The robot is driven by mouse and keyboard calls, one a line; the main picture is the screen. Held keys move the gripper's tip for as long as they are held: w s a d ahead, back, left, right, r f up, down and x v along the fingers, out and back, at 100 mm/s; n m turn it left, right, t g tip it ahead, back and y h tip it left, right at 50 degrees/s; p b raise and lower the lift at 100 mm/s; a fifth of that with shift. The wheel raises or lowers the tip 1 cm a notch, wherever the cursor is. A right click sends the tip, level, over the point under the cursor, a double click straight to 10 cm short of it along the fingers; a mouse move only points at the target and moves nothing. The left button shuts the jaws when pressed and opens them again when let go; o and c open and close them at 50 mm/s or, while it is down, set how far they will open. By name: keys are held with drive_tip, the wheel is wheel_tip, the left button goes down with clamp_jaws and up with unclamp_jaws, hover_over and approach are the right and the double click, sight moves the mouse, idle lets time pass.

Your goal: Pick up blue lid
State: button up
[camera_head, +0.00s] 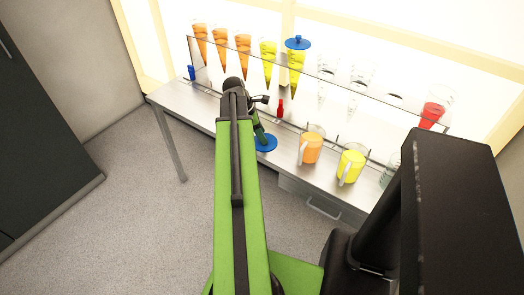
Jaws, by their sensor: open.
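A round blue lid (266,143) lies on the metal table near its front edge, just right of my green arm. Another blue lid (298,43) with a knob sits on top of a yellow sample cone in the rack. My gripper (260,134) points down from the end of the arm, right above or at the left part of the lid on the table. It is open, its fingers are small and mostly hidden by the arm, and I cannot tell whether they touch the lid.
A glass shelf (390,97) holds several orange and yellow cones, empty clear ones and a red one (432,114).

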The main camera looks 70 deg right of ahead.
drive_tip(key=shift+s+d+f, duration=0.1)
drive_tip(key=shift+s+f, duration=0.1)
drive_tip(key=shift+f, duration=0.35)
drive_tip(key=shift+r, duration=0.15)
clamp_jaws()
drive_tip(key=shift+r, duration=0.1)
